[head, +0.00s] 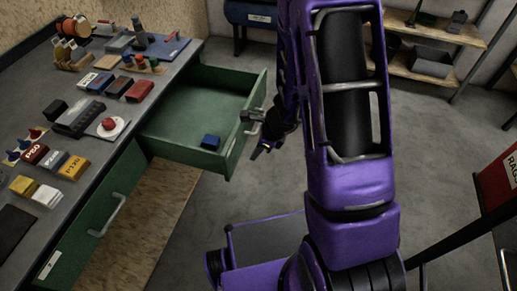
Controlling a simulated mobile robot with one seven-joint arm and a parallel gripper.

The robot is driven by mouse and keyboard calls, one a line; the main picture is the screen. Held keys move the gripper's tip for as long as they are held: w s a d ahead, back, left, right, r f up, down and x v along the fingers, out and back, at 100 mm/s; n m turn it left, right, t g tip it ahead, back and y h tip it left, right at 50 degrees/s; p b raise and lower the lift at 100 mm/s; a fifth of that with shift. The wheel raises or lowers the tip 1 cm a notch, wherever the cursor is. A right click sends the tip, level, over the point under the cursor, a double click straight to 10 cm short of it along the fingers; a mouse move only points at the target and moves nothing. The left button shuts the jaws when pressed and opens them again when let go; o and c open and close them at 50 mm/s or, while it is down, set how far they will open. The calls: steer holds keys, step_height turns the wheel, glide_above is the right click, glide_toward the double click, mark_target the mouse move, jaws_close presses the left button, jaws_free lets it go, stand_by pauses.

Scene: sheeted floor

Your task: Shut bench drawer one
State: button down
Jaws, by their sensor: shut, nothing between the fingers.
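A green bench drawer (181,139) is pulled well out from the bench, and a small blue block (210,142) lies inside it near the front. Its front panel carries a metal handle (252,121). My gripper (257,153) is just to the right of the drawer front, close to the handle. It is small and dark here and partly hidden by my purple arm. It is shut and holds nothing. I cannot tell whether it touches the drawer. A second green drawer (88,236) with a metal handle is shut, nearer in the bench.
The grey bench top (115,150) at left holds several small boxes, blocks and tools. A plywood panel (140,230) shows below the open drawer. Wooden shelves (435,30) stand at the back right, a red bin (497,180) at right.

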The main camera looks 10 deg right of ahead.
mark_target(233, 163)
steer(key=w+a+f, duration=0.2)
steer(key=a+f, duration=0.1)
steer(key=a, duration=0.1)
steer(key=shift+w+a+f, duration=0.2)
steer(key=shift+w+a, duration=0.15)
steer(key=shift+a, duration=0.1)
